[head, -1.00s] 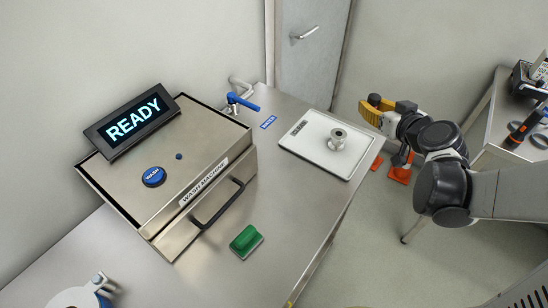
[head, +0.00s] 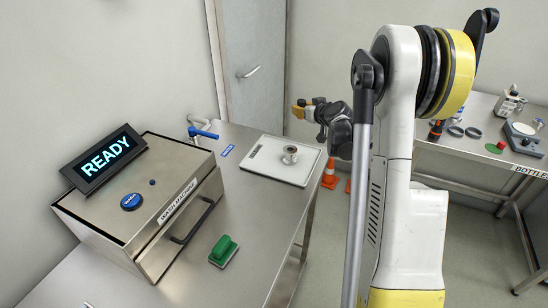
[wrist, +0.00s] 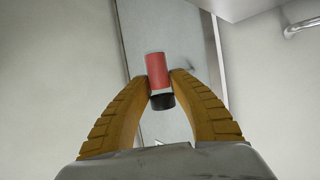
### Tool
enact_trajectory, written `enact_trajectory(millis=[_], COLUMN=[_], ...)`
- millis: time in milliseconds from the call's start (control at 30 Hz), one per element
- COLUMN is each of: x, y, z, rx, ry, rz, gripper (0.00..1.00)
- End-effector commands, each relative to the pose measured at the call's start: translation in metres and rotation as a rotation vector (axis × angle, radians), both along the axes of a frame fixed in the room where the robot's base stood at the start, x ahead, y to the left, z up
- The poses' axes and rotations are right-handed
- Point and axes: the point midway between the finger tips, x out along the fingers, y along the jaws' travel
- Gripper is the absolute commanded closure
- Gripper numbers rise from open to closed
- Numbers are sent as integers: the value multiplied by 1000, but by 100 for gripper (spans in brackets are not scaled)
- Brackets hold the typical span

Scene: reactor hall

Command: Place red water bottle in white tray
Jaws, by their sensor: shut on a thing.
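The red bottle (wrist: 158,70) shows in the wrist view, with a pale band and a black end towards my gripper. My gripper (wrist: 159,84) is shut on it, with one yellow finger on each side. In the head view my gripper (head: 302,110) is raised, appearing beyond the far right part of the white tray (head: 262,172). The bottle cannot be made out clearly there. The white tray lies flat on the steel bench, with a small metal round piece (head: 290,154) on it. Its height below my gripper is hard to judge.
A wash machine (head: 150,190) with a READY display (head: 105,158) stands left on the bench. A blue-handled tap (head: 203,133) and a green block (head: 223,250) are nearby. A bottle table (head: 470,165) stands right. Orange cones (head: 329,174) are on the floor.

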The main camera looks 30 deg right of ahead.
Motion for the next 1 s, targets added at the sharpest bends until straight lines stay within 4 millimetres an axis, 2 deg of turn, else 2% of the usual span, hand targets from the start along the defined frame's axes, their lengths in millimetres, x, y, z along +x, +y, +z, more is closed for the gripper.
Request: enact_trajectory(millis=[67, 300, 500, 700, 900, 1000], x=[3, 13, 20, 21, 21, 21], y=[7, 66, 101, 110, 110, 110], z=[-9, -45, -66, -74, -105, -111], rx=[0, -1, -1, -1, -1, 0], ry=[0, 0, 0, 0, 0, 0], rz=[0, 4, 0, -2, -2, -2], gripper=[100, 100, 100, 100, 100, 100])
